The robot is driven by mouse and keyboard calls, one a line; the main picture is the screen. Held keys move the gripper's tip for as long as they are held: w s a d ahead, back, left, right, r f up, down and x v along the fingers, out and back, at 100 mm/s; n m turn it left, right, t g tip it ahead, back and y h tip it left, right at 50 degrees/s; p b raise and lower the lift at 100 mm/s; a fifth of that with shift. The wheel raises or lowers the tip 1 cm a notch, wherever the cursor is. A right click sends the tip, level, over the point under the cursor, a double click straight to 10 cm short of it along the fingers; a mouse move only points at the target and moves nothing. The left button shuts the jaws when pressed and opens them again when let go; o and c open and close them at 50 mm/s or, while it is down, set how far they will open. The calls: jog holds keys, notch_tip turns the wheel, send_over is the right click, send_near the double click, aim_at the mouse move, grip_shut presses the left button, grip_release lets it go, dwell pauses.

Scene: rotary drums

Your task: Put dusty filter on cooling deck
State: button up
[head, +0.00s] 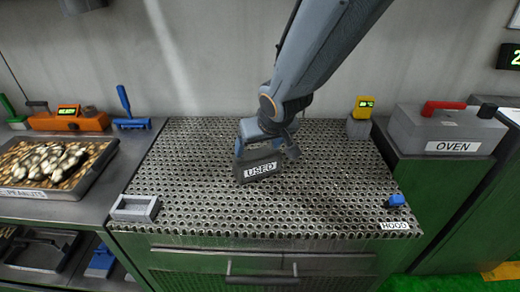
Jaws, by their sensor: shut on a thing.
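The dusty filter is a dark grey piece labelled "USED" (261,170), in the middle of the head view. My gripper (266,140) comes down from above and is shut on its upper part. The filter stands upright, slightly tilted, over the perforated metal deck (200,205). I cannot tell whether its lower edge touches the deck. The deck carries a "HOOD" label at its front right corner. The gripper's fingers partly hide the filter's top.
A small grey open holder (136,208) sits at the deck's front left, and a blue piece (394,201) at its right. A yellow display (363,107) stands at the back right. A peanut tray (50,165) is left; the oven unit (445,130) is right.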

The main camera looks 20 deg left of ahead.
dwell(0.4)
jog(key=o, duration=1.8)
jog(key=shift+f, duration=0.1)
jog(key=shift+c, duration=0.2)
jog(key=shift+r, duration=0.2)
jog(key=v, duration=1.2)
